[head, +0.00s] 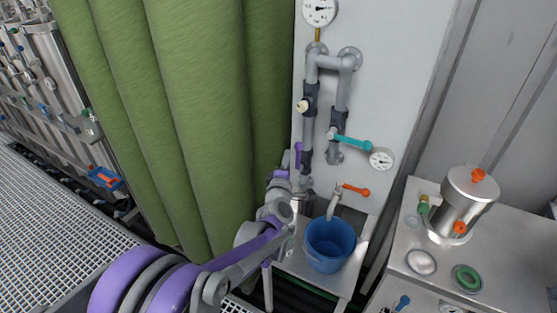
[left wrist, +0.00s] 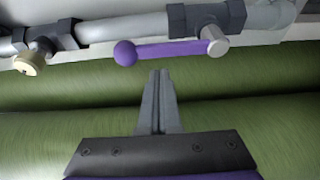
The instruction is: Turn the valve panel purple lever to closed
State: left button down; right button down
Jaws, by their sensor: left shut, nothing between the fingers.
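The purple lever (head: 298,154) is on the lower left grey pipe of the valve panel (head: 400,60). In the left wrist view the purple lever (left wrist: 168,49) has a ball at its left end and a light round pivot at its right end, and runs roughly along the pipe. My left gripper (head: 286,162) is just left of the lever in the head view. In the left wrist view my left gripper (left wrist: 160,73) is shut and empty, its tips just below the lever's middle. Whether they touch it, I cannot tell. My right gripper is not in view.
A teal lever (head: 352,143), an orange lever (head: 356,190) and a cream knob (head: 303,106) are on the same pipework. A blue bucket (head: 328,244) stands below. A steel bench (head: 500,255) is at right.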

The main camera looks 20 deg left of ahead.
pick_arm(q)
jog(key=shift+d, duration=0.6)
jog(key=shift+s+d+m+b, duration=0.1)
jog(key=shift+d+m+b, duration=0.35)
jog(key=shift+m, duration=0.45)
jog(key=d+f+m+t+h+b, duration=0.4)
jog(key=d+m+b, duration=0.3)
jog(key=m, duration=1.1)
jog(key=shift+s+f+h, duration=0.2)
jog(key=shift+f+h, duration=0.3)
jog(key=shift+h, duration=0.4)
jog(key=shift+f, duration=0.15)
